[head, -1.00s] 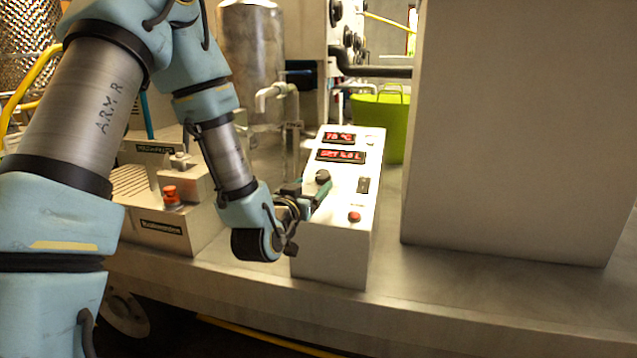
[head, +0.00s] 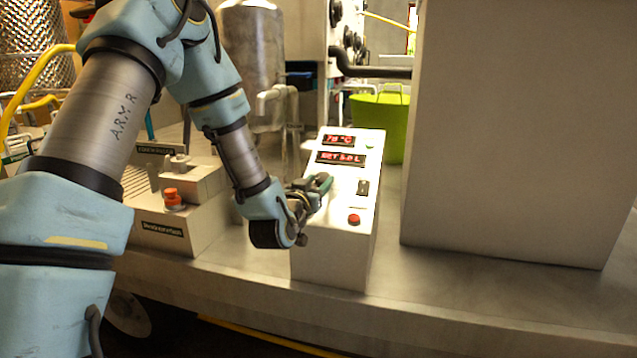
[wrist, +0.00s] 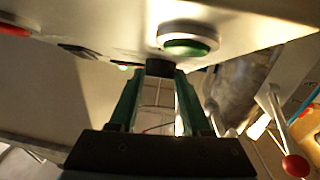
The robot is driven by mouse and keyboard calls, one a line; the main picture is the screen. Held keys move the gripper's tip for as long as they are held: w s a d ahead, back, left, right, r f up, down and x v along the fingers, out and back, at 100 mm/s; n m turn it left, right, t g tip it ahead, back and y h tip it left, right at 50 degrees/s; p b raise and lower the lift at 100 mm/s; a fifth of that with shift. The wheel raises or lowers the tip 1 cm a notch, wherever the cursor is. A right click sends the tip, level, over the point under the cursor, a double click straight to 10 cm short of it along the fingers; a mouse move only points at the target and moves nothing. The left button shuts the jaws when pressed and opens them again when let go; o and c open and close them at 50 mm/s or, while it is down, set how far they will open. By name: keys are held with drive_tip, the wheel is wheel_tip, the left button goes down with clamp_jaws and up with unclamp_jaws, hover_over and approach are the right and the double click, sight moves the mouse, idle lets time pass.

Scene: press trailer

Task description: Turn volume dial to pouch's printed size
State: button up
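The white control box (head: 335,255) stands on the trailer deck, its sloped face carrying a red "°C" display (head: 339,140) and a lower "SET" display (head: 341,158). The lower one seems to read 5.0 L, but its digits are blurred. My gripper (head: 322,183) is at the left of the face, below the displays, and hides the dial in the head view. In the wrist view the black dial (wrist: 160,68) sits between the tips of my two green fingers. The fingers stand apart around it; whether they press on it I cannot tell.
The face also has a black rocker switch (head: 362,188) and a red button (head: 353,219), right of my gripper. A second box with a red knob (head: 172,197) stands left. A tall grey cabinet (head: 520,130) stands right; a green tub (head: 380,125) is behind.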

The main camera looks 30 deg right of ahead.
clamp_jaws()
